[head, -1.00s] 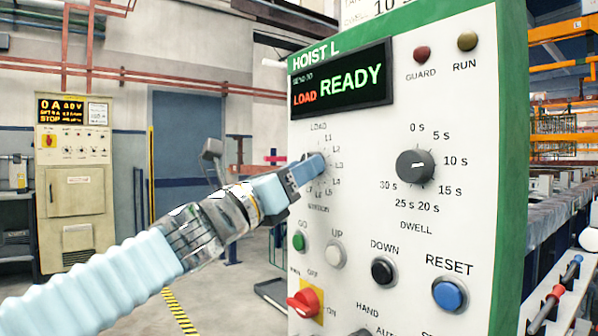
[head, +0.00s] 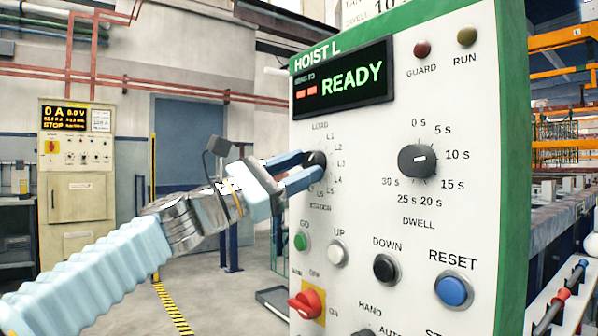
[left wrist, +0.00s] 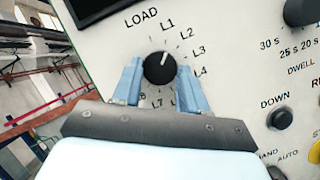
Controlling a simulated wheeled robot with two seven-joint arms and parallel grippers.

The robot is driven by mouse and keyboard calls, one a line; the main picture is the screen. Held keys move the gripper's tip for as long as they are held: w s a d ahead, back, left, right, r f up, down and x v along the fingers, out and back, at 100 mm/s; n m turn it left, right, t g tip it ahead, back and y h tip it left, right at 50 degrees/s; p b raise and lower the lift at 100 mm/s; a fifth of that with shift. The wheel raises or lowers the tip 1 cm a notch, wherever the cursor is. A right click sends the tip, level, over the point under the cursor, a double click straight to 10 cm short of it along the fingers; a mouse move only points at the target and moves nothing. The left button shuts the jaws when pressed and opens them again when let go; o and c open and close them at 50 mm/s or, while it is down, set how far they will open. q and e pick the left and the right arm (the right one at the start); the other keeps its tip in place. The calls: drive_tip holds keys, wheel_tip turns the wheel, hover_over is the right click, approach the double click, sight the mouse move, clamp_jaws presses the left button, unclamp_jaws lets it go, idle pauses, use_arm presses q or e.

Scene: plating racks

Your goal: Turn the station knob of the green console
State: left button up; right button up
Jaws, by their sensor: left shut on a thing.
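The green console (head: 512,160) has a white face with a green edge and stands at centre right. Its station knob (head: 314,160) is round and black, amid the marks LOAD, L1, L2 and so on. In the left wrist view the knob (left wrist: 159,69) has its white pointer line near L1. My left gripper (head: 312,164) has one light-blue finger on either side of the knob and is shut on it. The display (head: 343,80) reads READY, with red blocks under SEND TO. My right gripper is not in view.
The dwell knob (head: 417,160) is right of the station knob. The green GO button (head: 302,241), white UP button (head: 337,252) and red switch (head: 305,303) lie below it. Open floor and a beige cabinet (head: 78,210) are at left.

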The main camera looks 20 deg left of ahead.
use_arm(q)
drive_tip(key=m, duration=0.1)
drive_tip(key=m+g, duration=0.1)
drive_tip(key=m, duration=0.1)
drive_tip(key=m+g+h+p, duration=0.1)
drive_tip(key=m, duration=0.1)
drive_tip(key=shift+w+a+r, duration=0.1)
drive_tip(key=shift+a+r, duration=0.05)
drive_tip(key=shift+r, duration=0.1)
drive_tip(key=m+g+p, duration=0.1)
drive_tip(key=m, duration=0.2)
drive_tip(key=m+g+p, duration=0.1)
drive_tip(key=m, duration=0.2)
drive_tip(key=shift+w+a+r+g, duration=0.1)
drive_tip(key=shift+g, duration=0.3)
drive_tip(key=shift+m+p, duration=0.3)
drive_tip(key=o, duration=1)
drive_tip(key=shift+o, duration=0.2)
drive_tip(key=shift+s+a, duration=0.2)
drive_tip(key=shift+a, duration=0.1)
drive_tip(key=b+v, duration=0.2)
drive_tip(key=v, duration=1.1)
drive_tip(key=shift+r+b, duration=0.2)
drive_tip(key=shift+b, duration=0.15)
